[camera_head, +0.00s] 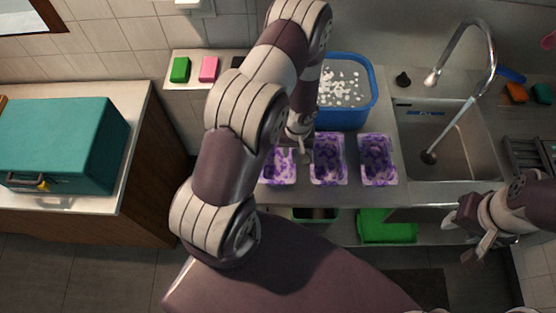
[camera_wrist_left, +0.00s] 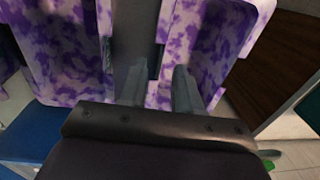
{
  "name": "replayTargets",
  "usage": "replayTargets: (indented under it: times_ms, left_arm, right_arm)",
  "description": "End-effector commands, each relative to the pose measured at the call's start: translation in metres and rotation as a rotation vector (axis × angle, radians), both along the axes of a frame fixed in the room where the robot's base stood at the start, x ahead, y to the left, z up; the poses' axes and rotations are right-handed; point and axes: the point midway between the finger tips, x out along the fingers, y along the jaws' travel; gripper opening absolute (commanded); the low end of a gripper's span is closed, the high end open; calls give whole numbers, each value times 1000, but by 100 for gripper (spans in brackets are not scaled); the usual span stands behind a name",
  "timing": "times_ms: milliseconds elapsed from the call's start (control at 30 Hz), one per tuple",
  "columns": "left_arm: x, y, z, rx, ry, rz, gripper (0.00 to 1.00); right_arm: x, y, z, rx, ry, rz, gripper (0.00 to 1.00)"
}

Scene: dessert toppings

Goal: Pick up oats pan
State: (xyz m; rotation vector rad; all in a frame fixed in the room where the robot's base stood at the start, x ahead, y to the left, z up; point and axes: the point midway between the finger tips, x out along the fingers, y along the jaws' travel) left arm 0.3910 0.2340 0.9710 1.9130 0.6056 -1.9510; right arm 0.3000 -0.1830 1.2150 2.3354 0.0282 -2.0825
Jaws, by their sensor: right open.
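Three purple-speckled pans stand in a row on the counter in the head view: a left pan (camera_head: 283,172), a middle pan (camera_head: 329,174) and a right pan (camera_head: 377,172). I cannot tell which one is the oats pan. My left gripper (camera_head: 303,150) is low at the back, by the left and middle pans; my arm partly hides the left pan. In the left wrist view, the left fingers (camera_wrist_left: 160,88) are apart, with purple-speckled pan surface showing between them. Whether they touch it is unclear. My right gripper (camera_head: 481,238) is open and empty, in front of the sink.
A blue basin (camera_head: 344,117) with white bits stands behind the pans. A metal sink (camera_head: 448,145) with a tall faucet is to their right. Green trays (camera_head: 388,227) sit on a shelf below. A teal box (camera_head: 65,140) stands on the left counter.

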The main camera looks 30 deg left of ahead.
Motion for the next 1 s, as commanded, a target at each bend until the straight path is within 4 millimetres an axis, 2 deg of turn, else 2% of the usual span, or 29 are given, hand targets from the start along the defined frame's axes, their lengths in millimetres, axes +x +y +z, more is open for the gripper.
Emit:
replayTargets:
  times_ms: [200, 300, 500, 533, 600, 633, 1000]
  left_arm:
    - [-4, 1, -39, 0, 2, 0, 33]
    - [-4, 2, -49, 0, 2, 0, 33]
    - [-4, 2, -50, 0, 1, 0, 33]
    - [-4, 2, -50, -1, 1, -1, 30]
    - [-4, 2, -50, 0, 1, 0, 7]
    - [-4, 2, -50, -1, 1, 0, 0]
    - [-3, 2, -45, 1, -1, 1, 0]
  right_arm:
    - [0, 0, 2, 0, 0, 0, 43]
    - [0, 0, 2, 0, 0, 0, 43]
    - [0, 0, 2, 0, 0, 0, 43]
    - [0, 0, 2, 0, 0, 0, 43]
    - [0, 0, 2, 0, 0, 0, 43]
    - [0, 0, 2, 0, 0, 0, 43]
    - [0, 0, 3, 0, 0, 0, 43]
